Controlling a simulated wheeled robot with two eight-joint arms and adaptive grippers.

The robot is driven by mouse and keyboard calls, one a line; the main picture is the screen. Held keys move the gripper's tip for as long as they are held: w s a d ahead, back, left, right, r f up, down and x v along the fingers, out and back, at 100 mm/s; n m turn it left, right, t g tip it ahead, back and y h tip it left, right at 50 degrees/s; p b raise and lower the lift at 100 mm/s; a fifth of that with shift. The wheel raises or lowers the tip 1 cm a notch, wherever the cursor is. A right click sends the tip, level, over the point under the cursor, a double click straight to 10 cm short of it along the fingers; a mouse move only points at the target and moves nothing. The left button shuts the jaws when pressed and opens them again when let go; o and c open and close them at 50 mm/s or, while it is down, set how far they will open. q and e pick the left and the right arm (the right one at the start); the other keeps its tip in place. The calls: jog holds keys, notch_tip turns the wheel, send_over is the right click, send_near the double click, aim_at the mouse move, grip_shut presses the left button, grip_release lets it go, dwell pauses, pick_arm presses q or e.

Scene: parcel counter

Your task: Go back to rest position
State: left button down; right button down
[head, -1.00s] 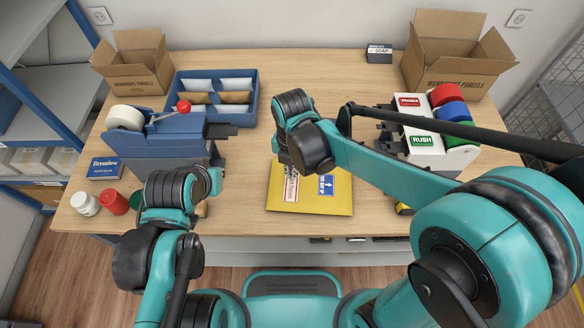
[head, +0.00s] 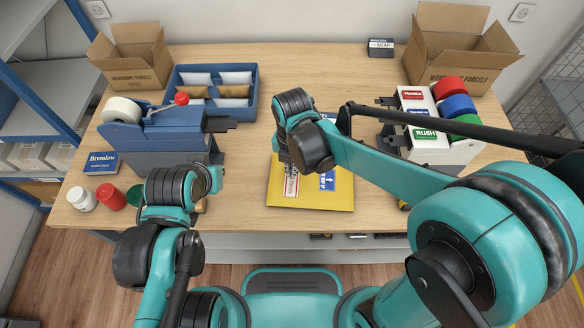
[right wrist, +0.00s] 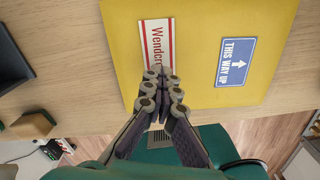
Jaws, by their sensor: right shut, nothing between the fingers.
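My right gripper (head: 288,172) is shut and empty. It is over the left part of a yellow parcel envelope (head: 335,195) lying flat on the counter. In the right wrist view its closed fingertips (right wrist: 163,77) are at the lower end of a red-and-white name label (right wrist: 157,45) on the envelope; I cannot tell whether they touch it. A blue THIS WAY UP label (right wrist: 235,62) is on the envelope beside it. My left arm's wrist (head: 172,188) is at the counter's front left; its fingers are hidden, so their state does not show.
A blue tape dispenser (head: 160,140) stands left, near a blue tray (head: 212,113) of envelopes. Red, blue and green label rolls (head: 458,106) are at right. Open cartons (head: 132,72) (head: 452,75) stand at the back corners. Small jars (head: 82,200) are at front left.

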jog(key=shift+f+b, duration=0.5)
jog(key=shift+f, duration=0.2)
notch_tip(320, 180, up, 8)
jog(key=p, duration=0.6)
dwell(0.4)
